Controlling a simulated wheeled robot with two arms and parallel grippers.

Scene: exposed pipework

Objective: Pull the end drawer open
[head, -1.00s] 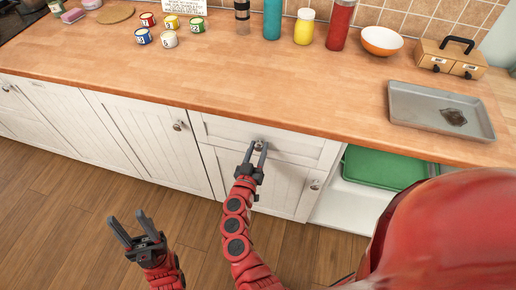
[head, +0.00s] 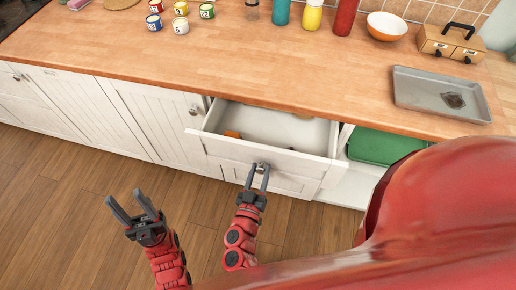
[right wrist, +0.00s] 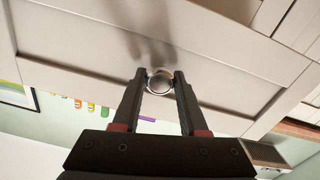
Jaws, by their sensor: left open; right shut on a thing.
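The white end drawer (head: 225,145) stands pulled out from under the wooden counter in the head view, its inside showing. A small orange-brown item (head: 232,134) lies in it at the left, and part of another pale item shows near the back. My right gripper (head: 258,168) is shut on the round metal knob (right wrist: 159,82) at the middle of the drawer front. In the right wrist view both fingers touch the knob's sides. My left gripper (head: 131,205) is open and empty over the floor, left of the drawer and apart from it.
A grey metal tray (head: 420,100) lies on the counter (head: 200,60) at the right. Below it a green bin (head: 385,147) sits in an open bay beside the drawer. White cabinet doors (head: 140,110) are shut at the left. The wooden floor (head: 60,200) is clear.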

